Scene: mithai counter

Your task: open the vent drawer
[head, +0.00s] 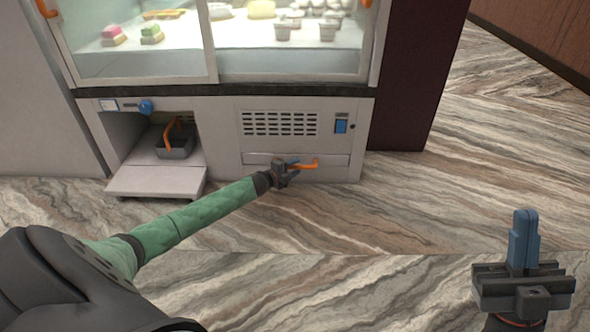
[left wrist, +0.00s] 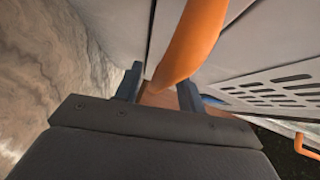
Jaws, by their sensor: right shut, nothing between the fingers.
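The vent drawer (head: 258,159) is a pale, low panel under the slotted vent grille at the base of the counter; its front looks flush with the cabinet. Its orange bar handle (head: 314,163) sticks out at the front. My left gripper (head: 293,166) is at the left part of this handle. In the left wrist view the orange handle (left wrist: 192,38) runs between the two blue fingers (left wrist: 160,88), which stand apart; firm contact is not visible. My right gripper (head: 525,215) is shut and empty, over the floor at the lower right, away from the counter.
The slotted vent grille (head: 280,124) and a blue switch (head: 341,126) are above the drawer. To the left, an open bay has a pulled-out shelf (head: 155,182) and a dark bin (head: 175,146) with an orange handle. Glass cases of sweets stand above. The marble-patterned floor (head: 400,220) in front is clear.

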